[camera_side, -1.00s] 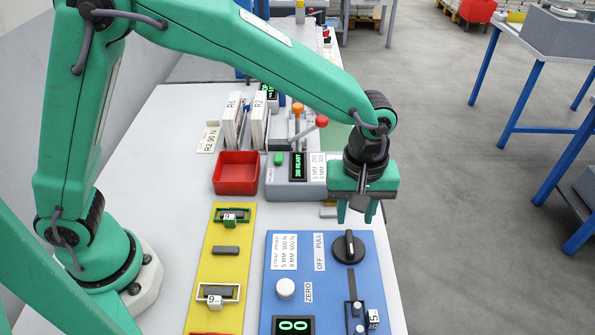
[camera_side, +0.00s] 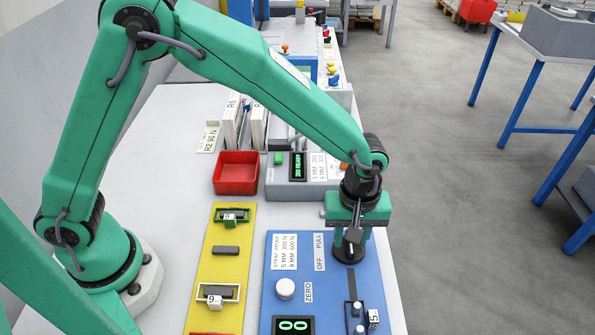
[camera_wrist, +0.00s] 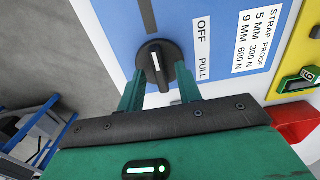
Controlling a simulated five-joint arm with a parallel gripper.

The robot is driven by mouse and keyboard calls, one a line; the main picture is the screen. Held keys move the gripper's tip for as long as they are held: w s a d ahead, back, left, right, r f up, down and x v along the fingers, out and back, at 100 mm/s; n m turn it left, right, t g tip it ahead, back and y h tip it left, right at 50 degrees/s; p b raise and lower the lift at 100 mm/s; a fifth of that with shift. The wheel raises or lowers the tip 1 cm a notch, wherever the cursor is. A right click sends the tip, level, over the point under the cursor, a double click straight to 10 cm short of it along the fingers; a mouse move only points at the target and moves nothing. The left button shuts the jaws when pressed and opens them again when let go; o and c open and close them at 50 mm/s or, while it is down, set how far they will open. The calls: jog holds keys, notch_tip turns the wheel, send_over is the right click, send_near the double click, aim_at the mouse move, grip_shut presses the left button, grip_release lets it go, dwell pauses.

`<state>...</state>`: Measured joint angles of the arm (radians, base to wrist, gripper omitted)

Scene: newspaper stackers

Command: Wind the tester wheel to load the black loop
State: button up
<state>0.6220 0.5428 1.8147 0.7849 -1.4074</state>
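The black wheel (camera_wrist: 157,63), a round knob with a white pointer line, sits on the blue tester panel (camera_side: 270,270) beside the OFF and PULL labels. My gripper (camera_wrist: 159,80) is at the wheel, its two green fingers apart, one on each side of the knob. I cannot tell whether they touch it. In the side view my gripper (camera_side: 349,244) points down and largely hides the wheel. A black fixture (camera_side: 355,315) with pale pegs and a tag reading 5 is at the panel's lower right; a loop on it is too small to make out. The display (camera_side: 293,326) shows 00.
A white knob (camera_side: 285,289) by ZERO stands left on the panel. The yellow board (camera_side: 230,262) holds black pieces and tags. A red tray (camera_side: 236,173) and a grey box (camera_side: 290,190) with a green display stand behind.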

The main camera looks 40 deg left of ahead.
jog(key=shift+f, duration=0.45)
grip_shut()
